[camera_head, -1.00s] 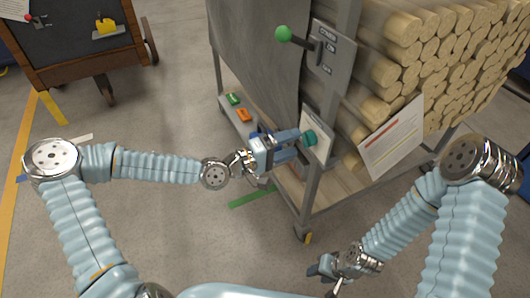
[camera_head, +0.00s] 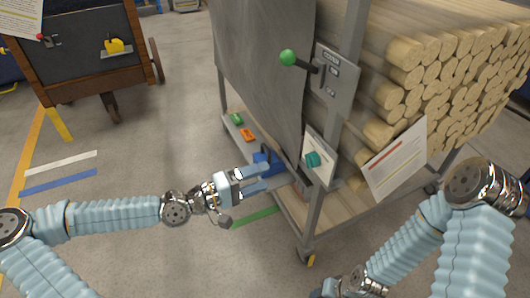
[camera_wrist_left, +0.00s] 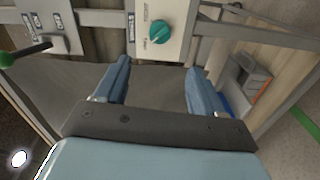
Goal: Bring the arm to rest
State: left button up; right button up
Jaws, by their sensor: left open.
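My left gripper (camera_head: 268,177) is open and empty in the head view, to the left of and below the teal knob (camera_head: 312,159) on its white plate, apart from it. In the left wrist view my left gripper's two fingers (camera_wrist_left: 158,82) stand wide apart, with the teal knob (camera_wrist_left: 160,33) beyond them and nothing between them. My right arm (camera_head: 410,240) comes in at the lower right of the head view. The right gripper (camera_head: 325,288) is only partly seen at the bottom edge, and its jaws cannot be made out.
A wheeled rack holds stacked round logs (camera_head: 430,75) at the right. A green-knobbed lever (camera_head: 289,57) sticks out from its post. A grey curtain (camera_head: 265,70) hangs on its side. A green and an orange item (camera_head: 248,134) lie on its lower shelf. A dark cart (camera_head: 85,50) stands far left.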

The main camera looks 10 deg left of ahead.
pick_arm(q)
jog(key=s+d+f+m+g+y, duration=0.1)
jog(key=s+d+f+g, duration=0.3)
jog(key=f, duration=0.5)
jog(key=s+d+f+m+g+y, duration=0.1)
jog(key=s+d+f+g, duration=0.25)
jog(key=d+f, duration=0.35)
jog(key=s+a+f+m+g+y, duration=0.1)
jog(key=s+a+f+y, duration=0.3)
jog(key=f, duration=0.3)
jog(key=s+a+f+m+g+y, duration=0.1)
jog(key=s+a+f+y, duration=0.2)
jog(key=a+f, duration=0.3)
notch_tip(320, 180, down, 2)
jog(key=shift+s+a+f+y, duration=0.15)
jog(key=shift+s+a+y, duration=0.25)
jog(key=shift+y, duration=0.3)
